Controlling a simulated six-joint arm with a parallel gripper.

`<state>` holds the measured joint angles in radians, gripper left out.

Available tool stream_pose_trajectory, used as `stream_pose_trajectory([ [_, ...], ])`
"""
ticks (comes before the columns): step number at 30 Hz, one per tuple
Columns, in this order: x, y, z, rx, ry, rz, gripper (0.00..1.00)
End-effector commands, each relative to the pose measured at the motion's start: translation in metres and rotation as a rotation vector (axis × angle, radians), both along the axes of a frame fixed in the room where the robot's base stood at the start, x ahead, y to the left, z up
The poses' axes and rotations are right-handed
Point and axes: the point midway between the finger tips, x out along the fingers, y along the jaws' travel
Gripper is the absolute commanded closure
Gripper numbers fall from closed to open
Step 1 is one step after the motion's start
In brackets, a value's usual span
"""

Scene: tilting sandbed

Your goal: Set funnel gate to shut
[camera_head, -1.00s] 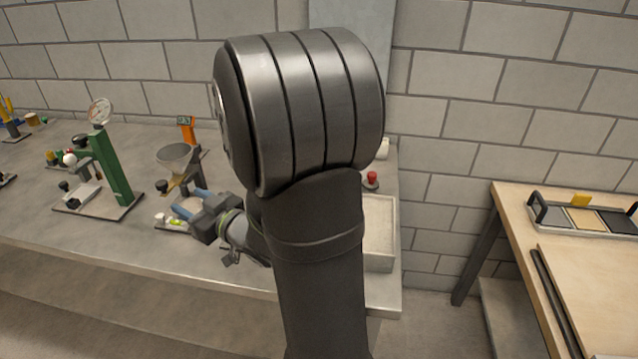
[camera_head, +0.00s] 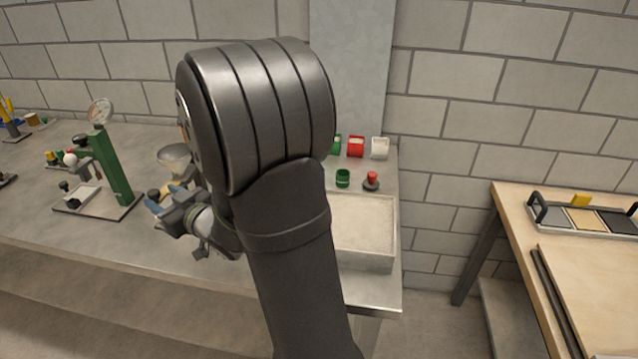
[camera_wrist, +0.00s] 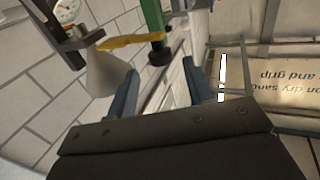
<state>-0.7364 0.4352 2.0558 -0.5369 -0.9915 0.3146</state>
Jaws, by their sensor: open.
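The grey funnel (camera_head: 175,157) stands on the bench in the head view, partly hidden by my arm. In the head view my gripper (camera_head: 163,199) is just below the funnel. The gate's setting cannot be told.
A green press stand (camera_head: 112,168) with a gauge is left of the funnel. A wooden table (camera_head: 590,280) stands farther right.

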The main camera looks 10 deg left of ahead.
Motion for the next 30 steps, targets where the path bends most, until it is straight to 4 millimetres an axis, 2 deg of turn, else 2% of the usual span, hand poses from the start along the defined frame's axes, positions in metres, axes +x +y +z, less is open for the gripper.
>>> stream_pose_trajectory([
  [3,-0.009,-0.024,0.0,0.0,0.001,-0.004,0.53],
  [19,-0.049,-0.122,0.0,0.0,0.001,-0.006,0.53],
  [30,0.011,-0.168,0.003,-0.093,-0.02,-0.235,0.53],
])
